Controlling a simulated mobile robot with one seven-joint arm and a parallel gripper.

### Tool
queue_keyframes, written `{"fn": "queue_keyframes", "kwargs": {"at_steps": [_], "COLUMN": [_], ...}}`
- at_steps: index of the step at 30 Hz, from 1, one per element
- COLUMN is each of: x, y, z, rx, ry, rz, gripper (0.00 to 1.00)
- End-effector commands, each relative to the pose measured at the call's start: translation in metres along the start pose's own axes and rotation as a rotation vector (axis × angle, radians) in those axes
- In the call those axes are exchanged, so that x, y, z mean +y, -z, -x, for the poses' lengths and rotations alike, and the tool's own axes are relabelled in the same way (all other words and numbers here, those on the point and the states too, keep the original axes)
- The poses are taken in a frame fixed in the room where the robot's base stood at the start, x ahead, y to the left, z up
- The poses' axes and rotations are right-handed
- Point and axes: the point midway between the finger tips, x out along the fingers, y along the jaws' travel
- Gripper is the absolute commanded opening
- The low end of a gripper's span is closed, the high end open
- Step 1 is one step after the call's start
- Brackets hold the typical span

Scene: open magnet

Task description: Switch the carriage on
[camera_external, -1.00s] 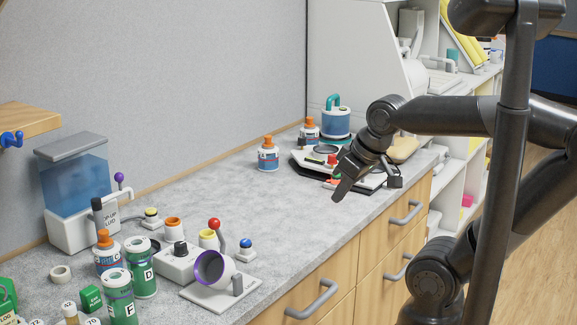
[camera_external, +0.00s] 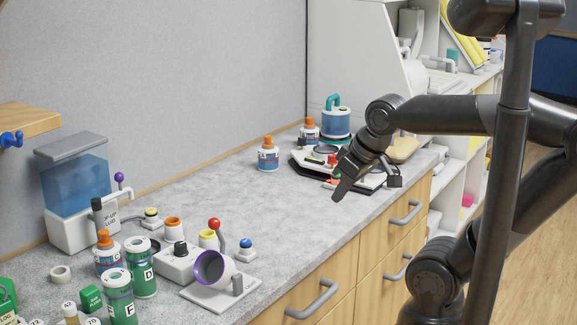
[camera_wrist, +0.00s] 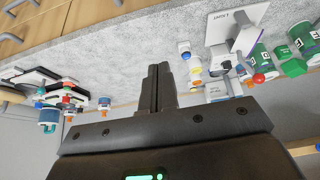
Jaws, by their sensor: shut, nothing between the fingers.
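My gripper (camera_external: 341,190) is shut and empty, its fingers pointing down above the counter near the front edge. The closed fingers (camera_wrist: 158,85) also show in the wrist view. Behind the gripper is a low black-and-white device (camera_external: 305,163) with small red and green parts, partly hidden by my arm. It appears at the left of the wrist view (camera_wrist: 57,88). No part is clearly labelled as the carriage, and I cannot tell which control switches it. At the near left stand a grey block with knobs (camera_external: 178,262) and a blue button (camera_external: 246,243) on a white base.
A red-tipped lever (camera_external: 216,228) rises by a white cup with a purple rim (camera_external: 209,267). Green-labelled jars (camera_external: 141,275), orange-capped bottles (camera_external: 268,155) and a blue tank (camera_external: 75,185) stand around. The middle of the counter (camera_external: 265,205) is clear.

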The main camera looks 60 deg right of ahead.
Motion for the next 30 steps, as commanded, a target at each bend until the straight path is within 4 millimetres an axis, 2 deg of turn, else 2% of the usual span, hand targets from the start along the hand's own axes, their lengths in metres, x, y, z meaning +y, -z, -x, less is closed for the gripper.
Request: {"fn": "queue_keyframes", "kwargs": {"at_steps": [8,30], "x": [0.031,0.161], "y": [0.015,0.061], "z": [-0.023,-0.112], "rx": [-0.131,-0.691], "ry": [-0.081,-0.372], "rz": [0.13,0.684], "gripper": [0.0,0.0]}}
